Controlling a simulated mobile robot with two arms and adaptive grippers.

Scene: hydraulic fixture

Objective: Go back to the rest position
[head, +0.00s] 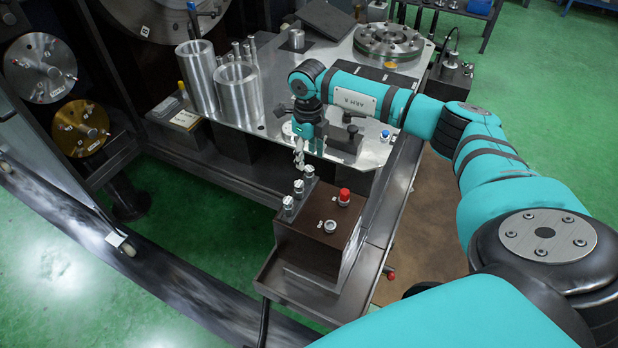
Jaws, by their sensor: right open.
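My right arm reaches in from the right, and its gripper (300,160) points down above the back edge of a dark control box (318,250). The gripper is small in the view and looks empty, with its fingers open. The box carries several silver knobs or switches (298,188) along its left and back side. A red button (344,196) and a round silver button (330,227) are on its top. The fingertips are close to the rearmost silver switch (309,173); I cannot tell whether they touch it. My left gripper is not in view.
A metal table (255,150) behind holds two silver cylinders (238,90), a round flange (388,42) and small parts. A tray rim (395,200) runs around the box. A dark machine frame with discs (40,68) stands at left.

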